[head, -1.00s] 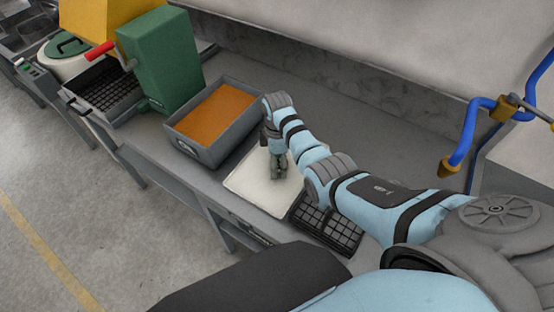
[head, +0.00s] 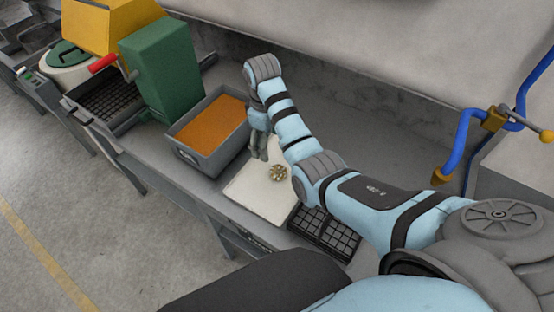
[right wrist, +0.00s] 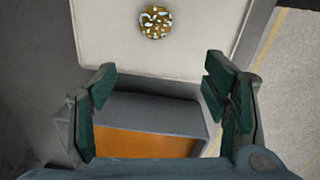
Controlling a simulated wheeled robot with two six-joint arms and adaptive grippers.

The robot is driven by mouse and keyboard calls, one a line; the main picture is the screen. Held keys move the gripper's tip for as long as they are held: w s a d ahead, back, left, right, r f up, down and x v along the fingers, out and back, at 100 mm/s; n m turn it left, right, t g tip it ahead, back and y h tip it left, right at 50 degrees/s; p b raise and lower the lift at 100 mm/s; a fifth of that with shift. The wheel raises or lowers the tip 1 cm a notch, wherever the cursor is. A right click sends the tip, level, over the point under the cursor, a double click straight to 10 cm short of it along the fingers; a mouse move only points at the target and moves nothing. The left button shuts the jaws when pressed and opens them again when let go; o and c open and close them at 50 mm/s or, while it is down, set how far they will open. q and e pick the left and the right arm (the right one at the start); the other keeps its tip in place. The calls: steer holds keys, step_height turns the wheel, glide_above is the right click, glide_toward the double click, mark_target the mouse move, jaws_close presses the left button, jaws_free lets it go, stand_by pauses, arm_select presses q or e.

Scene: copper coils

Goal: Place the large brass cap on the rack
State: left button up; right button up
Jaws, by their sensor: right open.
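The brass cap (head: 277,172) is a round, gold piece with bright glints. It lies on the white board (head: 248,193); it also shows in the right wrist view (right wrist: 155,22), at the top, ahead of the fingers. My right gripper (head: 259,152) points down near the board's back-left edge, beside the bin. A dark gridded rack (head: 322,234) sits right of the board, partly behind my right arm. My left gripper is not in view.
A grey bin (head: 209,153) with orange contents (head: 210,122) stands left of the board; it also shows below the fingers in the wrist view (right wrist: 150,112). A green machine (head: 162,68) and a second dark grid (head: 105,98) stand further left. Blue piping (head: 462,135) is at right.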

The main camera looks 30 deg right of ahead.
mark_target(279, 171)
steer(key=f+m+b, duration=0.1)
steer(key=f+m, duration=0.3)
steer(key=m, duration=0.4)
steer(key=s+d+f+m+h+b, duration=0.1)
steer(key=f+m, duration=0.4)
steer(key=m, duration=0.3)
steer(key=d+f+m+b, duration=0.1)
steer(key=f+m, duration=0.3)
steer(key=m, duration=0.4)
steer(key=shift+s+d+f, duration=0.2)
steer(key=shift+f, duration=0.1)
steer(key=c, duration=1.4)
steer(key=shift+r, duration=0.15)
